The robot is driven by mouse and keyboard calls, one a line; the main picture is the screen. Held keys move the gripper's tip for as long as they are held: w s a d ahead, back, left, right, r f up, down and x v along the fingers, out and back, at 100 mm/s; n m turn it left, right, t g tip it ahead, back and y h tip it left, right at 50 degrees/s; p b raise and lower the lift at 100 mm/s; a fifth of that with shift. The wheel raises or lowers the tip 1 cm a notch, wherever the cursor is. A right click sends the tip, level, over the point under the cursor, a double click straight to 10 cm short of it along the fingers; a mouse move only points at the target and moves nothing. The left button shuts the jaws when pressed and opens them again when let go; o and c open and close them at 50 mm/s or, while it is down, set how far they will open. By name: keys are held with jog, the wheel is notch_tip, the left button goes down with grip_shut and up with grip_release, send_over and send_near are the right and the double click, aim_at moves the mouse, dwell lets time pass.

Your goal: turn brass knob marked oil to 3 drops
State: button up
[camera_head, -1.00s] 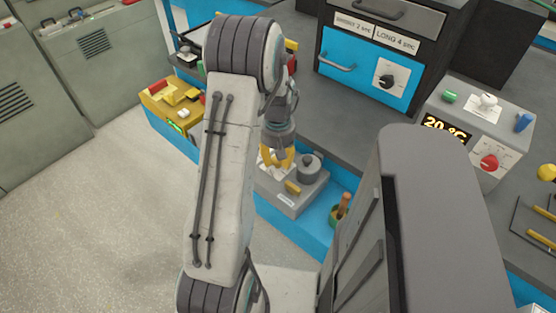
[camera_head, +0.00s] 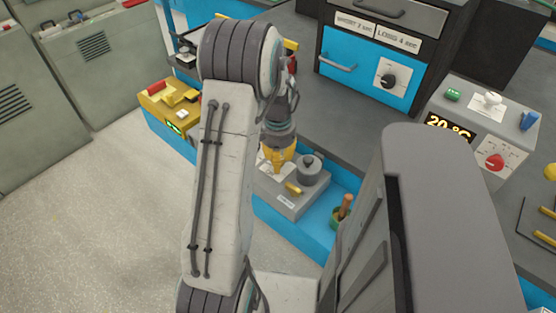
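A low grey box (camera_head: 305,205) stands at the edge of the counter, with a grey cylinder (camera_head: 311,171) on its right side. A small brass-yellow part (camera_head: 293,188) sticks out on its top near the front. A pale label (camera_head: 286,202) is on its front; its writing is too small to read. My gripper (camera_head: 277,166) has yellow fingers and points down over the left part of the box, above a pale dial-like patch. The fingers hide what is beneath them. I cannot tell whether they are open or shut, or touching a knob. No drop marks are readable.
A yellow control box (camera_head: 172,105) stands to the left. A blue panel with a black knob (camera_head: 389,81) is behind, and a grey 20 °C box with a red knob (camera_head: 495,161) is at right. A green pot (camera_head: 339,217) with a handle stands right of the grey box.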

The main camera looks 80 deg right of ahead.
jog(key=m, duration=0.5)
jog(key=shift+a+f+b, duration=0.15)
jog(key=shift+b, duration=0.15)
jog(key=shift+m, duration=2.5)
jog(key=o, duration=1.2)
notch_tip(320, 180, up, 12)
jog(key=shift+r, duration=0.1)
